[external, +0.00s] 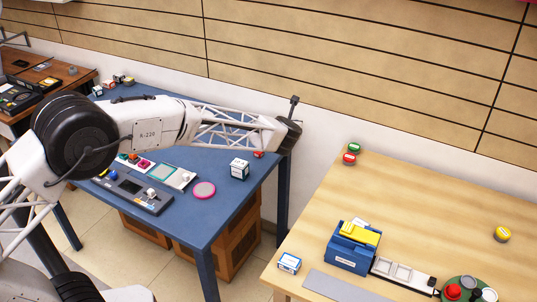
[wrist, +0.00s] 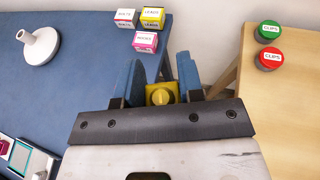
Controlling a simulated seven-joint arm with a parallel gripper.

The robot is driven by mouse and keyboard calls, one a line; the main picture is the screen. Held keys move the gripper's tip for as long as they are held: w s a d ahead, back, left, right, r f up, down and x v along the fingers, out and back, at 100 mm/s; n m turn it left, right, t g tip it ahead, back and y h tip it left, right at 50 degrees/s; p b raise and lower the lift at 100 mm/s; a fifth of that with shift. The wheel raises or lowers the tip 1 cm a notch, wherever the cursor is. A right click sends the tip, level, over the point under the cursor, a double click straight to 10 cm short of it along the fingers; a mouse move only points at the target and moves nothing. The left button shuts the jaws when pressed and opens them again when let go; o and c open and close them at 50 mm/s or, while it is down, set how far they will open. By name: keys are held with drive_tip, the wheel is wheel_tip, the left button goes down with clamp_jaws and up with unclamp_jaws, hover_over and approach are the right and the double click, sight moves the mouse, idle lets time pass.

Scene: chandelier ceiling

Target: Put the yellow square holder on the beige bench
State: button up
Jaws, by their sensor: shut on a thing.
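My gripper (external: 289,130) is stretched out to the right, above the right end of the blue table. In the wrist view its two blue fingers (wrist: 160,78) are shut on the yellow square holder (wrist: 160,98), which has a round knob-like middle. The holder is hidden in the external view. The beige bench (external: 430,195) stands at the right, apart from the blue table; its corner also shows at the right of the wrist view (wrist: 290,85). My gripper is to the left of this bench.
On the bench are red and green tins (external: 350,155), a yellow tin (external: 502,233), a blue holder with a yellow top (external: 350,250) and a small box (external: 289,262). The bench's middle is clear. The blue table (external: 225,205) carries boxes and a pink disc (external: 204,190). A wall runs behind.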

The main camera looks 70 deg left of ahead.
drive_tip(key=s+a+f+n+g+y, duration=0.15)
drive_tip(key=s+a+n+g, duration=0.25)
drive_tip(key=s+a, duration=0.7)
drive_tip(key=s+a+f+n+g, duration=0.25)
drive_tip(key=s+a+g, duration=0.25)
drive_tip(key=s+a, duration=0.65)
drive_tip(key=s+a+f+n+g+h, duration=0.1)
drive_tip(key=s+a+n+g, duration=0.1)
drive_tip(key=s, duration=0.7)
drive_tip(key=s+a+n+g+h, duration=0.1)
drive_tip(key=s+a+n+g, duration=0.1)
drive_tip(key=s, duration=0.8)
drive_tip(key=s+a+f+n+g+h, duration=0.1)
drive_tip(key=s+a+n, duration=0.3)
drive_tip(key=s, duration=0.5)
drive_tip(key=shift+s+a+f+g+h, duration=0.35)
drive_tip(key=shift+a+g+h, duration=0.2)
drive_tip(key=shift+a+g, duration=0.45)
drive_tip(key=shift+a, duration=0.1)
drive_tip(key=shift+f, duration=3.15)
drive_tip(key=shift+f, duration=0.1)
drive_tip(key=shift+f, duration=1.75)
drive_tip(key=shift+f, duration=0.15)
